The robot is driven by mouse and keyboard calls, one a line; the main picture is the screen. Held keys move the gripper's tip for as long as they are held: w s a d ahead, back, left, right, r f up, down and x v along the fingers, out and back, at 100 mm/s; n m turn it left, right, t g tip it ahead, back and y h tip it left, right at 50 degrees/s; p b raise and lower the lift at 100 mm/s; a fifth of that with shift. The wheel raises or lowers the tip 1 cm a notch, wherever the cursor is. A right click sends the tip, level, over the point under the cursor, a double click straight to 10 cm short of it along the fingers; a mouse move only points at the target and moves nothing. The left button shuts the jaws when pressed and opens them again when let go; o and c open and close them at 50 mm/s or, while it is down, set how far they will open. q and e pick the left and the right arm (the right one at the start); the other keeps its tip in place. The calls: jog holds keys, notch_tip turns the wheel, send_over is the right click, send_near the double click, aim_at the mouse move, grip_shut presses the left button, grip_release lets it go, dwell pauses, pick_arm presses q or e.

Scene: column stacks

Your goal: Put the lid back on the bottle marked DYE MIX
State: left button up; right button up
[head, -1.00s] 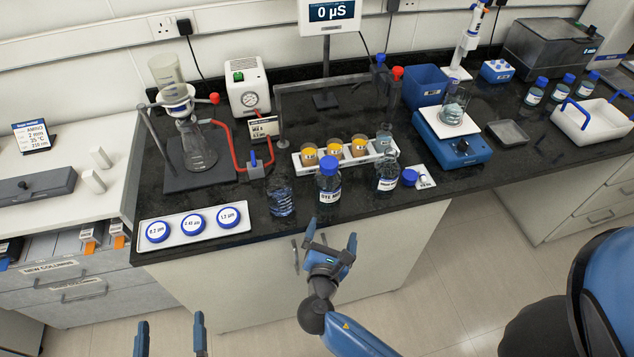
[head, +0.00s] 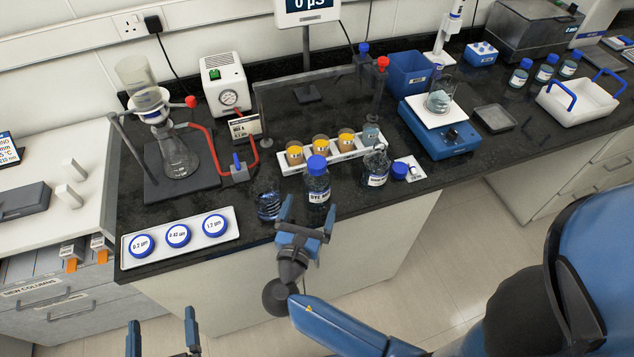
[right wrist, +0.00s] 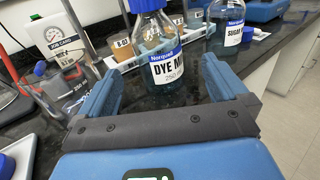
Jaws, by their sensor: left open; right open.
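The DYE MIX bottle (head: 317,190) stands upright near the bench's front edge, with a blue lid (head: 317,164) seen on its top. In the right wrist view, the DYE MIX bottle (right wrist: 165,62) is ahead, and the lid is cut by the top edge. To its right, a bottle whose label begins SUGAR (head: 376,168) stands without a lid. A loose blue lid (head: 399,171) lies right of that. My right gripper (head: 308,214) is open and empty, in front of the DYE MIX bottle. My left gripper (head: 163,328) is open and empty at bottom left.
A white rack (head: 347,154) with orange-topped jars is behind. A tray (head: 130,246) holds blue-rimmed discs at left.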

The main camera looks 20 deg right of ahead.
aim_at(314, 193)
jog(key=shift+p+x, duration=0.3)
jog(key=shift+x, duration=2.1)
jog(key=shift+w+d+r, duration=0.1)
jog(key=shift+w+d, duration=0.05)
jog(key=shift+w, duration=0.25)
jog(key=p+x, duration=0.1)
jog(key=x, duration=0.2)
jog(key=shift+w, duration=0.15)
jog(key=shift+w+d, duration=0.25)
jog(key=shift+w, duration=0.25)
jog(key=c, duration=1.3)
